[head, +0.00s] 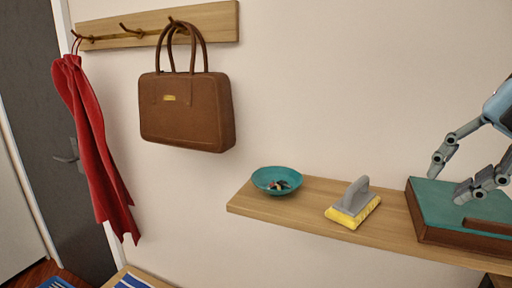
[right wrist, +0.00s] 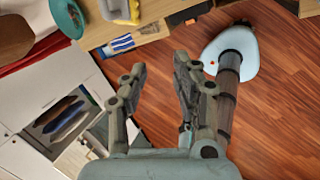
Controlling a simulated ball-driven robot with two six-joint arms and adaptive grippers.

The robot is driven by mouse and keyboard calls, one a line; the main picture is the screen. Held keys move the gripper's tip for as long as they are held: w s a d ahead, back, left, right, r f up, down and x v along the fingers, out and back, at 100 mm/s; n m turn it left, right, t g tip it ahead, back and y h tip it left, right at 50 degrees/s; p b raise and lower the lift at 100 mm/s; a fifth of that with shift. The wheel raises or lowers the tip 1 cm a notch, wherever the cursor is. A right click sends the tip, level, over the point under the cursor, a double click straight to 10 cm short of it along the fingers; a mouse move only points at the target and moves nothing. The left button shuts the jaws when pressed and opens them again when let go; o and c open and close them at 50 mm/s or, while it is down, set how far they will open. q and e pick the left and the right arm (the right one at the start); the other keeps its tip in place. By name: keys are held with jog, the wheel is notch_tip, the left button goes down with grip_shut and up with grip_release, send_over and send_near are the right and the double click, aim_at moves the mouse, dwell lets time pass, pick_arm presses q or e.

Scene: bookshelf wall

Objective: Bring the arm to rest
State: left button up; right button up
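My right gripper (head: 451,179) is at the right of the head view, over the teal-topped brown box (head: 440,205) on the shelf. Its two fingers are spread apart with nothing between them. In the right wrist view the same gripper (right wrist: 160,62) is open and empty, with wooden floor beyond the gap between its fingers. I cannot tell whether the fingers touch the box. My left gripper is in neither view.
The wooden shelf (head: 310,212) carries a teal bowl (head: 277,180) with small items in it and a grey-handled yellow scrubber (head: 353,203). A brown handbag (head: 187,110) and a red cloth (head: 90,140) hang from the hook rail (head: 150,28). Wooden floor (right wrist: 275,110) lies below.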

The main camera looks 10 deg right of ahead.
jog(key=s+a+f+m+h, duration=0.1)
jog(key=s+a+f+m, duration=0.15)
jog(key=f+m, duration=0.4)
jog(key=s+a+f+m, duration=0.2)
jog(key=s+f+m, duration=0.2)
jog(key=f+m, duration=0.3)
jog(key=s+f+m+h, duration=0.3)
jog(key=s+f+m, duration=0.5)
jog(key=s+m, duration=0.3)
notch_tip(320, 180, down, 42)
jog(key=s+d+g+b, duration=0.2)
jog(key=b, duration=1.3)
pick_arm(q)
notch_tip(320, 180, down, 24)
jog(key=b, duration=0.9)
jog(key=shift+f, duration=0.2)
pick_arm(e)
jog(key=s+f, duration=0.8)
jog(key=f, duration=0.4)
jog(key=s+d+f+g, duration=0.1)
jog(key=s+f, duration=0.8)
jog(key=f, duration=0.3)
jog(key=shift+s+f, duration=0.15)
